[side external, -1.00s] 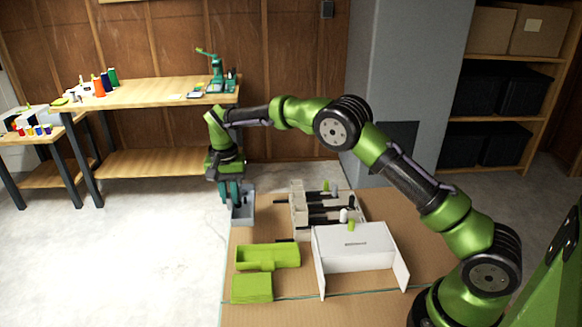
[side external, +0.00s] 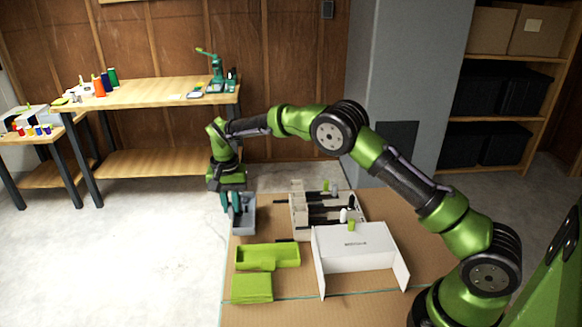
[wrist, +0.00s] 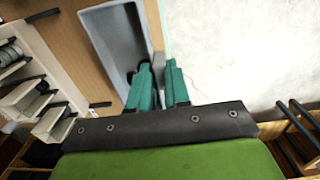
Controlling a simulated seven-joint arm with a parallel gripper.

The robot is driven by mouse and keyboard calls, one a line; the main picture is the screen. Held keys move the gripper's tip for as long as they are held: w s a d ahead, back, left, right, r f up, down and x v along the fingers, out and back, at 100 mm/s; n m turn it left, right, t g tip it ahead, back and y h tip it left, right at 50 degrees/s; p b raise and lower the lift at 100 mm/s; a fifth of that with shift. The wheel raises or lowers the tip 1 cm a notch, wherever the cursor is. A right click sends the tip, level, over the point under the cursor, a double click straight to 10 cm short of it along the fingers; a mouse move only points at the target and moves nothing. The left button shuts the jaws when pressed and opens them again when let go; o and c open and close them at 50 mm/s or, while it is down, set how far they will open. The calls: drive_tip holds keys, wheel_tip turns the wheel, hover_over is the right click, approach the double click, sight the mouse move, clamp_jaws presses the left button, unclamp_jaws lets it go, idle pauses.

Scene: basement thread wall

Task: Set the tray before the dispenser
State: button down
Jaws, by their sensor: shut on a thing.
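The tray (side external: 243,228) is a grey open-topped box at the far left corner of the cardboard-coloured table top. My gripper (side external: 230,203), with teal fingers, is shut on the tray's left wall. In the wrist view my gripper (wrist: 160,85) has one finger inside the tray (wrist: 112,35) and one outside. The tray looks level; I cannot tell whether it touches the table. A cream slotted unit with black bars, apparently the dispenser (side external: 299,216), stands to the right of the tray. Its slots (wrist: 35,100) also show at left in the wrist view.
A lime-green open box (side external: 268,257) and a lime-green block (side external: 251,288) lie nearer the camera. A white box (side external: 355,247) with open flaps stands in front of the cream unit. The table's left edge runs close beside the tray, with bare floor (side external: 120,240) beyond.

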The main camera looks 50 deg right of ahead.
drive_tip(key=shift+f, duration=1.15)
drive_tip(key=c, duration=1)
unclamp_jaws()
drive_tip(key=shift+r, duration=3.55)
